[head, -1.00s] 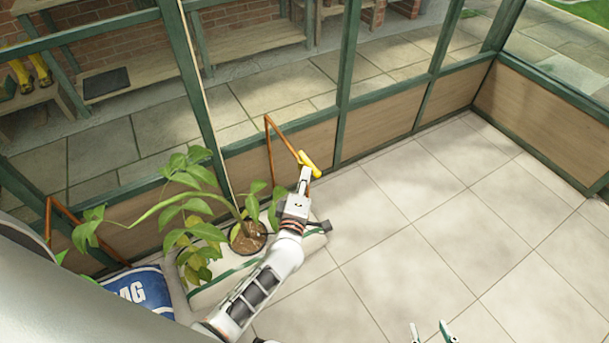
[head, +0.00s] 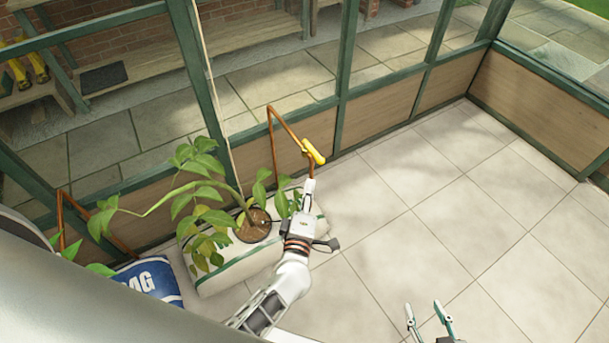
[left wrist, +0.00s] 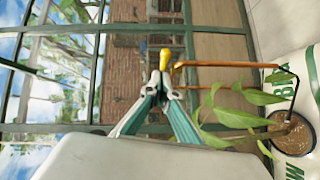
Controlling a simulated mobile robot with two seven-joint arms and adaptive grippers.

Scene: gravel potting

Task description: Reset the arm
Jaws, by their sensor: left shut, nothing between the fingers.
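My left arm comes in from the lower left in the head view. Its gripper (head: 308,188) is shut and empty, and appears just below a yellow grip (head: 313,152) on a bent copper-coloured rod (head: 288,127). In the left wrist view the teal-and-grey fingers (left wrist: 163,84) meet at their tips, with the yellow grip (left wrist: 165,57) showing right beyond them. I cannot tell whether they touch it. My right gripper (head: 428,315) is at the bottom edge of the head view, its two fingertips apart; the rest is cut off.
A white bag planter (head: 230,275) with a leafy plant (head: 205,190) lies beside and partly behind my left arm. A blue bag (head: 150,280) is at the lower left. Green-framed glass walls with wooden panels (head: 530,100) enclose the floor. The tiled floor (head: 470,210) on the right is clear.

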